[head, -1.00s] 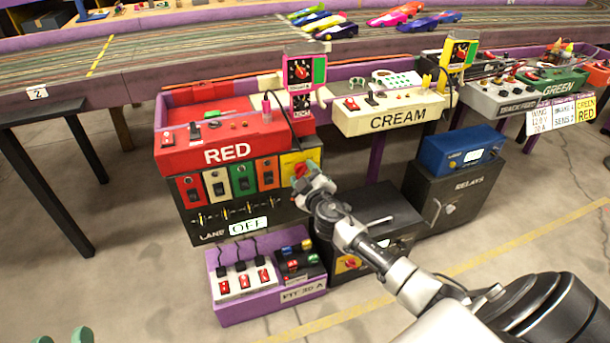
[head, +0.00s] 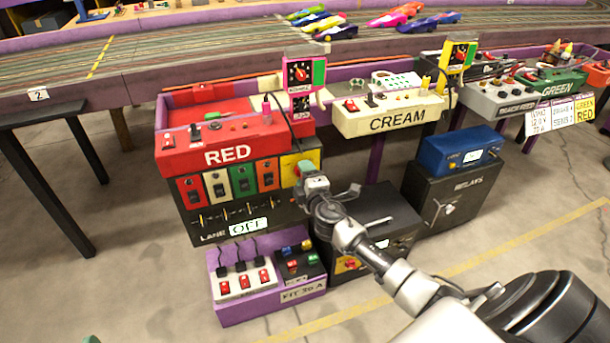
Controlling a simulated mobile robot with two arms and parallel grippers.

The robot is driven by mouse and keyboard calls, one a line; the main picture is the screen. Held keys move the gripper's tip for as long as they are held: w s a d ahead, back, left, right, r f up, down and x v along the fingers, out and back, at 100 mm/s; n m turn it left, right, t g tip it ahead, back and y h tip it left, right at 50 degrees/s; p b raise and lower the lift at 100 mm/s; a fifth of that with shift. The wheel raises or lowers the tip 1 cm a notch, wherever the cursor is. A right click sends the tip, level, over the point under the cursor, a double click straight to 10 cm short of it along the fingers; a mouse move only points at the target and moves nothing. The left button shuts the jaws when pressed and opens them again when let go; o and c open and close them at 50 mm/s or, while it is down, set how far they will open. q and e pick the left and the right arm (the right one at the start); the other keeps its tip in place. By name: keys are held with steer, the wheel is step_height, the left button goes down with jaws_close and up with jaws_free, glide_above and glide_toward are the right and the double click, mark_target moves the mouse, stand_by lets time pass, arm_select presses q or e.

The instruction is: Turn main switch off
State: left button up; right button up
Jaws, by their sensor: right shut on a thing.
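The rotary switch with a yellow plate (head: 287,163) is at the right end of the black lane panel, under the red RED box. My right gripper (head: 303,170) is at this plate, shut on the switch's red knob, which its green fingertips and grey body mostly hide. I cannot read the knob's angle or a label on the plate. Only a green tip of my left gripper (head: 91,339) shows at the bottom left edge, away from the panel; its jaws are cut off.
Below are a purple pit box (head: 250,305) and a dark box with another red knob (head: 347,263). The cream box (head: 390,118) is up right. Open floor lies left.

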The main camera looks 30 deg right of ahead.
arm_select(q)
step_height(320, 180, down, 6)
steer(key=s+a+g+y+p, duration=0.1)
steer(key=s+g+y+p, duration=0.1)
steer(key=g, duration=0.3)
steer(key=shift+s+a, duration=0.25)
steer(key=shift+a, duration=0.15)
arm_select(e)
steer(key=shift+a+n, duration=0.1)
steer(key=shift+n, duration=4.9)
arm_select(q)
steer(key=shift+g, duration=0.3)
arm_select(e)
steer(key=shift+f, duration=0.1)
steer(key=o, duration=0.9)
steer(key=shift+o, duration=0.2)
arm_select(q)
steer(key=s+a+f+g+y+p, duration=0.1)
steer(key=s+a+f+g, duration=0.1)
steer(key=s+f+g, duration=0.1)
steer(key=shift+s+f+n+g+p, duration=0.25)
steer(key=shift+s+n+g+p, duration=0.1)
steer(key=shift+s+g, duration=0.45)
arm_select(e)
steer(key=v, duration=1.1)
